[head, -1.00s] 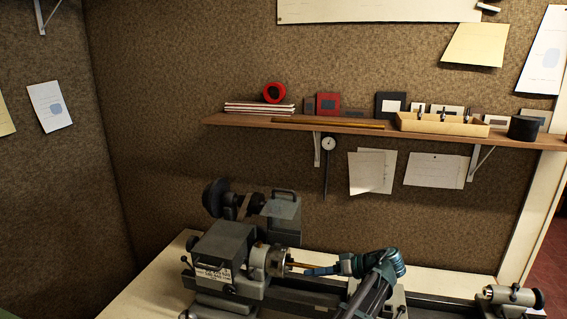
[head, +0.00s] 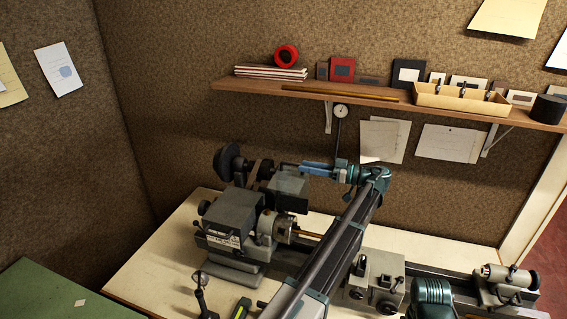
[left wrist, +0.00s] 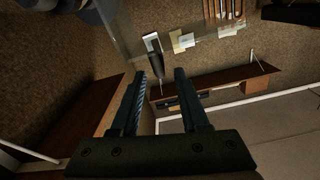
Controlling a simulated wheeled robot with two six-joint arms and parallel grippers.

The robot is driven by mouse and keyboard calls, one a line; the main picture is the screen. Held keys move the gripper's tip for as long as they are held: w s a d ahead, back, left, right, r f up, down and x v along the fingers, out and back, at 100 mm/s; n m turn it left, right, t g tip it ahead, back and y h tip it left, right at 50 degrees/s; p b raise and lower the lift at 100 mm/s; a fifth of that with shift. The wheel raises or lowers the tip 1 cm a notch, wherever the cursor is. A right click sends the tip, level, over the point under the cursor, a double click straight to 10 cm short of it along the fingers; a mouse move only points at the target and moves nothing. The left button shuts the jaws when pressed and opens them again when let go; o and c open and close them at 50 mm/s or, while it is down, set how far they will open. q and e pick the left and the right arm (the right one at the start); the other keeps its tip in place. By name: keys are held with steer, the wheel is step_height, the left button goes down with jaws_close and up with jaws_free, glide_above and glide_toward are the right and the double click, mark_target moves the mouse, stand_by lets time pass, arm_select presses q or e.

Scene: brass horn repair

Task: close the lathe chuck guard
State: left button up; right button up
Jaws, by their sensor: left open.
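The lathe's chuck (head: 281,229) is uncovered, with a brass rod (head: 306,234) reaching right from it. The clear chuck guard (head: 291,185) is raised behind and above the chuck, so it stands open. My left gripper (head: 303,167) is at the guard's upper edge, pointing left. In the left wrist view my left gripper (left wrist: 158,76) is open, and a dark bar that looks like the guard's handle (left wrist: 157,66) lies just beyond and between its fingertips. I cannot tell whether they touch. My right gripper is not in view.
The headstock (head: 231,217) stands left of the chuck and the tailstock (head: 506,280) far right. A shelf (head: 395,102) with a wooden tray (head: 462,101) is above on the wall.

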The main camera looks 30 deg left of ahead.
mark_target(286, 163)
arm_select(q)
steer(key=x, duration=0.8)
steer(key=shift+a, duration=0.3)
jaws_close()
stand_by(1.1)
